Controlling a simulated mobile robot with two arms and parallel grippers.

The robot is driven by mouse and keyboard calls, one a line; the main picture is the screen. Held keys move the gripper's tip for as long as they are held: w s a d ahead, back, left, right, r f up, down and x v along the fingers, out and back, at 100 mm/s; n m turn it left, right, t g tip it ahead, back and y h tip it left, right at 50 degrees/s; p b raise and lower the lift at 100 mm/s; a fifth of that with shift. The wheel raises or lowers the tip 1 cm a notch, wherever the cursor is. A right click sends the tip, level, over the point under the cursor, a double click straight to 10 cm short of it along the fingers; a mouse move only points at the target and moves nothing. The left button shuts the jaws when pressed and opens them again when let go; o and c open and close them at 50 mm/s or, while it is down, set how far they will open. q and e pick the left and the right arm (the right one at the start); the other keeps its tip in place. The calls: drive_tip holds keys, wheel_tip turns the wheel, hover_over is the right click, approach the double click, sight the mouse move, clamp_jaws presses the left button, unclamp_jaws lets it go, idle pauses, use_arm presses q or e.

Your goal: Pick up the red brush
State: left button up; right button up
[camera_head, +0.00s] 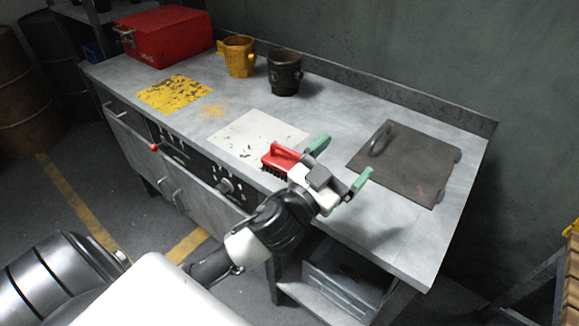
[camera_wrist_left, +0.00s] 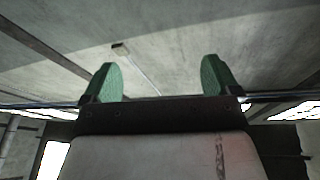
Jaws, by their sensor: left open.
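The red brush (camera_head: 281,156) with dark bristles lies on the worktable, at the near edge of a white painted square. My left gripper (camera_head: 343,162) has green fingertips, spread apart with nothing between them. It is just right of the brush in the head view and hides part of the brush's right end. I cannot tell whether they touch. In the left wrist view the same green fingers (camera_wrist_left: 160,80) stand apart, with only a grey ceiling-like surface beyond; the brush is not seen there. My right gripper is not in view.
The grey worktable (camera_head: 330,100) holds a red toolbox (camera_head: 170,38), a yellow cup (camera_head: 238,57), a dark cup (camera_head: 285,74) and a dark plate with a handle (camera_head: 405,165). A yellow square (camera_head: 173,93) is left of the white square (camera_head: 250,130). An open drawer (camera_head: 345,285) is below.

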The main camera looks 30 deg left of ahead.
use_arm(q)
drive_tip(key=d+r+m+g+h, duration=0.4)
drive_tip(key=d+r+m+h, duration=0.1)
drive_tip(key=m+h, duration=0.55)
drive_tip(key=m+g+y, duration=0.3)
drive_tip(key=g+y, duration=1.2)
drive_tip(key=y, duration=0.1)
approach(288, 162)
drive_tip(key=f, duration=0.2)
drive_tip(key=shift+w+a+f+n, duration=0.1)
drive_tip(key=shift+a+f+n, duration=0.25)
drive_tip(key=shift+w+d+f+p, duration=0.1)
drive_tip(key=shift+w+f+p, duration=0.1)
drive_tip(key=shift+f, duration=0.75)
drive_tip(key=shift+w+d+f+p, duration=0.1)
drive_tip(key=shift+f+p, duration=0.1)
drive_tip(key=shift+f, duration=0.75)
drive_tip(key=shift+w+d+f+p, duration=0.1)
drive_tip(key=shift+w+f+p, duration=0.1)
drive_tip(key=shift+f, duration=0.8)
drive_tip(key=shift+r, duration=0.1)
drive_tip(key=c, duration=1.2)
